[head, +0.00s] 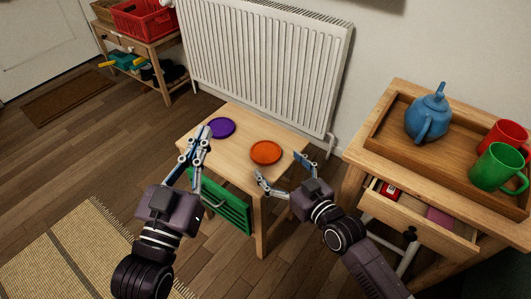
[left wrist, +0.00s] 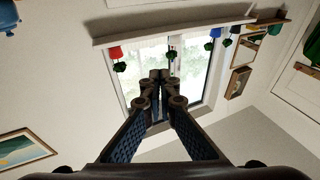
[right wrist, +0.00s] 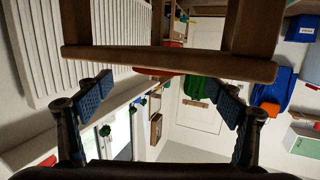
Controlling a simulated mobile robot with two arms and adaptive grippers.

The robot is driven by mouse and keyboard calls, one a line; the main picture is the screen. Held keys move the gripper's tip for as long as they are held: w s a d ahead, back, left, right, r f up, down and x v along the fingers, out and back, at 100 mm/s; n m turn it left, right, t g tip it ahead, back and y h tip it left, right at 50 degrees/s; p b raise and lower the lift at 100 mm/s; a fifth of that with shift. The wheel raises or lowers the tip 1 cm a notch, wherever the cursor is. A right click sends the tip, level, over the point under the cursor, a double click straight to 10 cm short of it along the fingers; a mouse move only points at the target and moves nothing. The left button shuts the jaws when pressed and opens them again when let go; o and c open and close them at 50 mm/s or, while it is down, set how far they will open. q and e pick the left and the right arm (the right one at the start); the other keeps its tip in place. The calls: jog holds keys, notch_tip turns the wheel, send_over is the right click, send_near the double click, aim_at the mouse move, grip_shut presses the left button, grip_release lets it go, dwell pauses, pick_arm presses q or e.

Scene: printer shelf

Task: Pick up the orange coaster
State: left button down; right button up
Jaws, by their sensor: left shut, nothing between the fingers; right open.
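The orange coaster (head: 265,152) lies flat on the small wooden table (head: 237,121), near its right front edge. My right gripper (head: 284,171) is open at the table's front right edge, with the coaster just beyond its spread fingers. In the right wrist view its fingers (right wrist: 160,98) are wide apart. An orange-red sliver (right wrist: 157,71), apparently the coaster, shows along the table edge between them. My left gripper (head: 203,133) is shut and empty, pointing up at the table's left side. Its closed fingers also show in the left wrist view (left wrist: 161,76).
A purple coaster (head: 222,127) lies at the table's left, beside my left gripper. A green slatted item (head: 222,203) is below the tabletop. A radiator (head: 265,60) stands behind. At right, a cabinet has an open drawer (head: 420,222) and a tray (head: 391,119) with a blue teapot (head: 429,113) and mugs.

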aim_at(269, 155)
jog(key=b+x, duration=0.1)
jog(key=x, duration=0.3)
jog(key=shift+w+a+b, duration=0.1)
jog(key=shift+b, duration=0.2)
jog(key=shift+w+a+r, duration=0.1)
jog(key=shift+w, duration=0.05)
pick_arm(q)
jog(key=s+r+t+h, duration=0.1)
jog(key=s+r+t, duration=0.3)
jog(key=r, duration=0.4)
jog(key=shift+r+t+h, duration=0.3)
jog(key=shift+t, duration=0.1)
pick_arm(e)
jog(key=c, duration=1.2)
